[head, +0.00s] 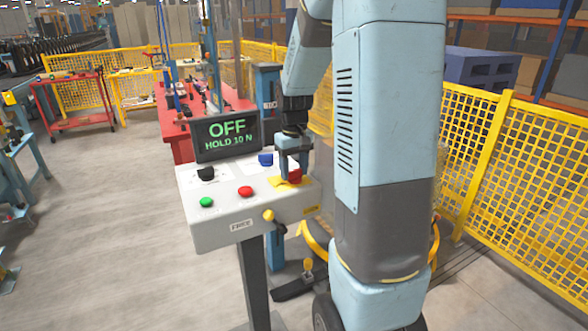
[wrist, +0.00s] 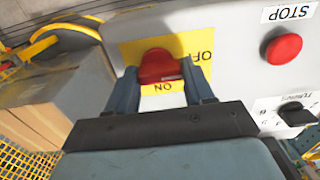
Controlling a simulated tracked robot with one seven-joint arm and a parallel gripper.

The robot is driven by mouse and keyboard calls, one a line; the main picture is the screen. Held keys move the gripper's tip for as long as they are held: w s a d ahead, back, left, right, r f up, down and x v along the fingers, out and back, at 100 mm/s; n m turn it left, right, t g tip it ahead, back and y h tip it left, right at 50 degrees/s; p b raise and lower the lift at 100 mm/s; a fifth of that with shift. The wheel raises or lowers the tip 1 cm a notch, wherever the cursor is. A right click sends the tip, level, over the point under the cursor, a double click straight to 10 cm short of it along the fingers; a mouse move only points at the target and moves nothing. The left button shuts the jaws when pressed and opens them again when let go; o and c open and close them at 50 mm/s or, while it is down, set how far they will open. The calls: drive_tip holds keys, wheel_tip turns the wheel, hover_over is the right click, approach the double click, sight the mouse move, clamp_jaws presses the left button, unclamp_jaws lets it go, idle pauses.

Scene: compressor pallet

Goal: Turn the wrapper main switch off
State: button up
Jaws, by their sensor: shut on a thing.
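The main switch is a red knob (wrist: 160,66) on a yellow plate (wrist: 132,52) marked ON and OFF. In the wrist view the OFF lettering is right of the knob and ON is below it. My gripper (wrist: 161,72) has a finger on each side of the knob and is shut on it. In the head view the red knob (head: 295,175) is at the right of the grey control panel (head: 225,191), under my gripper (head: 288,163), which hides part of it. The display (head: 227,136) reads "OFF, HOLD 10 N".
The panel also carries a green button (head: 206,202), a red stop button (head: 245,191), a black knob (head: 206,173) and a blue button (head: 265,158). A yellow knob (head: 268,215) sits on its front edge. Yellow mesh fence (head: 520,150) stands at right; floor at left is clear.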

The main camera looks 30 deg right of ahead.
sight(294, 170)
drive_tip(key=shift+w+r, duration=0.1)
drive_tip(key=shift+w, duration=0.05)
drive_tip(key=o, duration=1)
drive_tip(key=shift+o, duration=0.2)
wheel_tip(294, 170, up, 14)
drive_tip(key=shift+f, duration=0.2)
drive_tip(key=s+a+t, duration=0.2)
drive_tip(key=s+a, duration=0.3)
drive_tip(key=s, duration=0.5)
drive_tip(key=s+a+r+t, duration=0.1)
drive_tip(key=s+a+t, duration=0.2)
drive_tip(key=s+a, duration=0.3)
drive_tip(key=s, duration=0.5)
drive_tip(key=shift+s+t, duration=0.3)
